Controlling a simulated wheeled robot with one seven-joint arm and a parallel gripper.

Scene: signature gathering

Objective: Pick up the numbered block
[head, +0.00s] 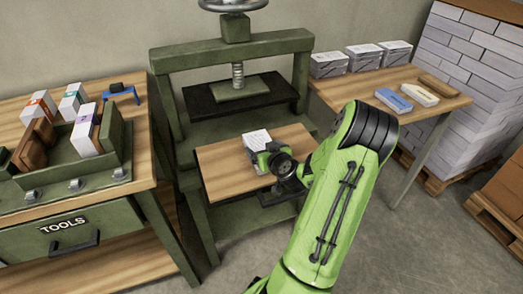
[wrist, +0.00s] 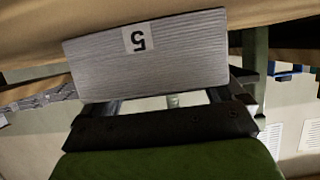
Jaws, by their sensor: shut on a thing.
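A pale paper block (head: 255,138) is at the wooden board (head: 225,180) of the green press. In the wrist view the block (wrist: 190,65) fills the upper middle, with ridged sheet edges and a small label reading 5 upside down. My gripper (head: 268,156) is at the block's near side in the head view and hides part of it. In the wrist view the fingers of my gripper (wrist: 165,99) are shut on the block. I cannot tell whether the block touches the board.
The green press frame (head: 165,62) stands around and above the board. The left bench (head: 142,150) holds several paper blocks and a green metal fixture. The right table (head: 345,95) carries paper stacks and two small blocks. Brick-like paper stacks (head: 465,95) rise at right.

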